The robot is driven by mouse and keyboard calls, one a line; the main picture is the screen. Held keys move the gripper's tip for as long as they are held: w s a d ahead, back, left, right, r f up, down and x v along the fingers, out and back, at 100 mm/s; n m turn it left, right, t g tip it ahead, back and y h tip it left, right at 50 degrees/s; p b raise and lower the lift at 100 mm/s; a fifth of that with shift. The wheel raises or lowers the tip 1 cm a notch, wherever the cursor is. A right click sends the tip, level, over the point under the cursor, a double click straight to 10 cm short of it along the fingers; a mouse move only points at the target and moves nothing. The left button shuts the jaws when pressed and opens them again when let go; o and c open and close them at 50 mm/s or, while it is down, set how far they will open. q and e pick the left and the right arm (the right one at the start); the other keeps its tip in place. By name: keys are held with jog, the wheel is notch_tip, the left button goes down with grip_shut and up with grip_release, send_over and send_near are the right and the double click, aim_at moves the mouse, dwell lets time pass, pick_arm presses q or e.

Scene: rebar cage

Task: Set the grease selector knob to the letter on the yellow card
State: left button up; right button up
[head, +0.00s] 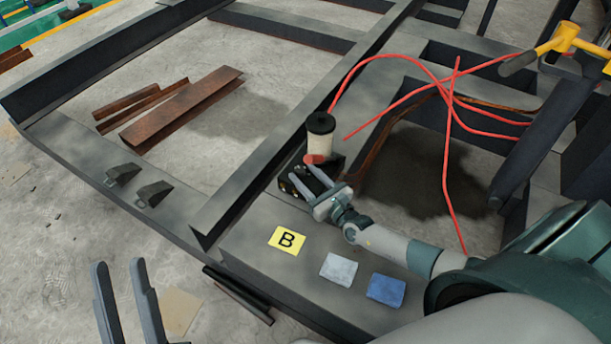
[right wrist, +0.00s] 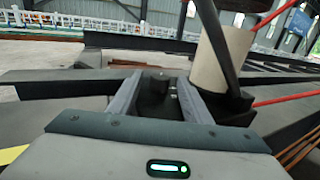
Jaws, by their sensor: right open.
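The yellow card (head: 287,240) lies flat on the dark steel beam and shows a black letter B. Beyond it stands a dark block (head: 289,187) with a pale, black-capped cylinder (head: 320,145) at its back. My right gripper (head: 302,173) is open over the block. In the right wrist view its fingers (right wrist: 159,82) stand on either side of a dark round knob (right wrist: 158,92), apparently the selector knob. No letters around the knob are readable, and I cannot tell its setting. My left gripper (head: 118,265) is open and empty at the lower left.
A grey card (head: 339,269) and a blue card (head: 386,289) lie on the beam beside my right arm. Red hoses (head: 447,150) loop on the right. A yellow-handled tool (head: 560,38) lies at upper right. Rusty steel pieces (head: 180,110) lie on the floor.

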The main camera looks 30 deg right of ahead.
jog(key=c, duration=1)
pick_arm(q)
jog(key=shift+s+f, duration=0.1)
jog(key=shift+f, duration=0.15)
pick_arm(e)
jog(key=shift+c, duration=0.2)
pick_arm(q)
jog(key=shift+d, duration=0.1)
jog(key=shift+f+g, duration=0.1)
jog(key=shift+g, duration=0.2)
pick_arm(e)
jog(key=shift+a, duration=0.1)
